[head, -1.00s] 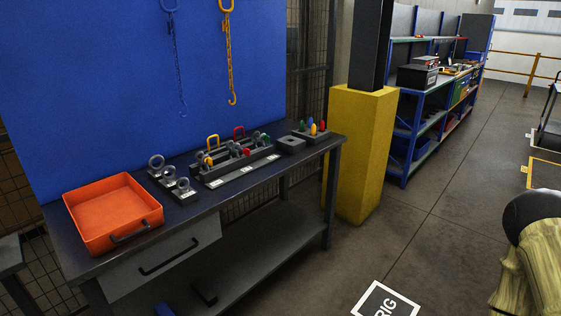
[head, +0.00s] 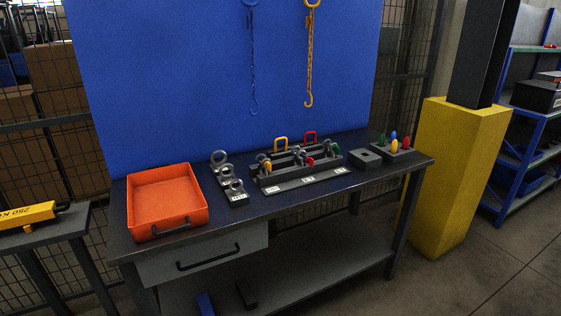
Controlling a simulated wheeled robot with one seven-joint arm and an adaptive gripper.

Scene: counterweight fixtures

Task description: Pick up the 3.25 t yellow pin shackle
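A dark rack (head: 300,177) on the workbench holds several small grey shackles with coloured pins. A yellow-pinned shackle (head: 266,166) stands at the rack's left end. Red pin ends (head: 310,161) show near its middle and a green one (head: 336,150) at its right. White labels (head: 308,180) run along the rack's front, too small to read, so I cannot tell which shackle is 3.25 t. My gripper is not in view.
An orange tray (head: 166,190) sits at the bench's left, beside grey eyebolts (head: 234,187) on a stand. A block with coloured pegs (head: 396,146) is at the right. Chains (head: 309,70) hang on the blue board. A yellow column base (head: 455,170) stands right of the bench.

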